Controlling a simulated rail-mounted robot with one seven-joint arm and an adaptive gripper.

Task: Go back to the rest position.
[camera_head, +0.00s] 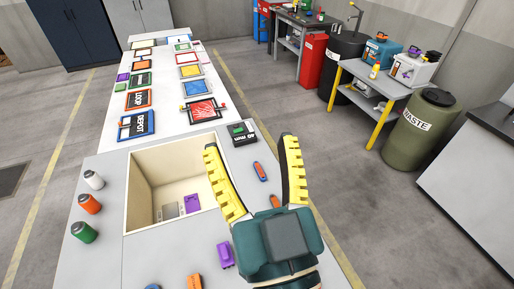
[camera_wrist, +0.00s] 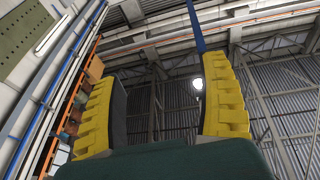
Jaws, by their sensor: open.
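My gripper (camera_head: 256,172) has two yellow ridged fingers on a dark green body. In the head view it stands up over the right side of the near table, fingers spread wide with nothing between them. In the wrist view the gripper (camera_wrist: 160,105) also shows spread and empty, facing the roof beams and a wall of the hall. The gripper hides part of the table top and the right wall of the sunken bin.
The sunken bin (camera_head: 140,190) holds a purple piece (camera_head: 192,203) and a grey one. White, orange and green cylinders (camera_head: 90,204) stand left of it. Small railcars (camera_head: 260,171) lie right. Framed panels (camera_head: 137,124) line the far table. A waste barrel (camera_head: 418,130) stands right.

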